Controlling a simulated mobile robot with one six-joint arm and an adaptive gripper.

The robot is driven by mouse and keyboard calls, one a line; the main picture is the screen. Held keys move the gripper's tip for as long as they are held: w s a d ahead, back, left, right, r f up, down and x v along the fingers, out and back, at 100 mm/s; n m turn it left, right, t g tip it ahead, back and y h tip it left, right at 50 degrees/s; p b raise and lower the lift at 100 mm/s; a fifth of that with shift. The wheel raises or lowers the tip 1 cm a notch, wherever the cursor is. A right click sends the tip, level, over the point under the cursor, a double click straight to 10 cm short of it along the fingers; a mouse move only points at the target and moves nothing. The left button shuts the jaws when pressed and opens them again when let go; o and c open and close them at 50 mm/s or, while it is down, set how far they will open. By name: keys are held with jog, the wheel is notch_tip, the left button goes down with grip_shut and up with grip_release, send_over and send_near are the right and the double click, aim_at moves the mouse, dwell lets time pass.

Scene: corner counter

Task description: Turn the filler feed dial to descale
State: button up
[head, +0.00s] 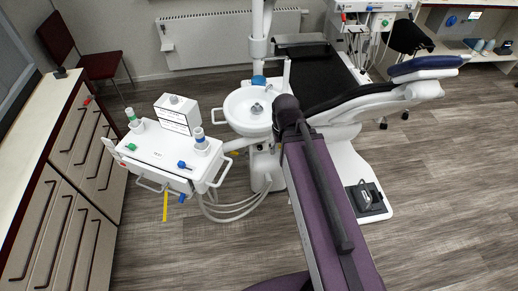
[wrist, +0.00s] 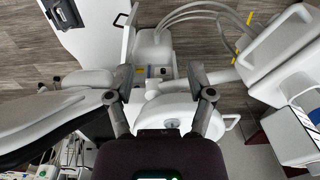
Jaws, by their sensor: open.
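My gripper (wrist: 162,68) is open and empty in the wrist view, its two grey fingers spread apart. Between and beyond them is a small panel (wrist: 156,76) low on the white basin unit, with small dark and blue parts. The filler feed dial may be among these, but it is too small to identify, and I cannot read its setting. In the head view the basin unit (head: 263,160) stands beyond my purple arm, which covers part of it. The fingers are not clear in the head view.
The white basin (head: 252,106) shows above the unit; it also shows in the wrist view (wrist: 148,116). A white instrument tray (head: 165,150) stands left, with hoses (head: 235,208) hanging near the unit. The dental chair is behind right.

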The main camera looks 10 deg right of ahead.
jog(key=w+f+t+b, duration=0.3)
jog(key=w+f+b, duration=0.4)
jog(key=f+b, duration=0.55)
jog(key=w+f+t+b, duration=0.2)
jog(key=w+f+b, duration=0.5)
jog(key=f+b, duration=0.5)
jog(key=t+b, duration=0.9)
jog(key=b, duration=2.7)
send_near(260, 149)
jog(key=v, duration=0.2)
jog(key=shift+s+r, duration=0.25)
jog(key=shift+r, duration=0.2)
jog(key=shift+w, duration=0.1)
jog(key=b+x, duration=0.1)
jog(key=x, duration=0.3)
jog(key=b+x, duration=0.2)
jog(key=x, duration=0.3)
jog(key=b+x, duration=0.2)
jog(key=x, duration=0.2)
jog(key=shift+w+d+f, duration=0.1)
jog(key=shift+w+f, duration=0.1)
jog(key=shift+f, duration=0.2)
grip_shut()
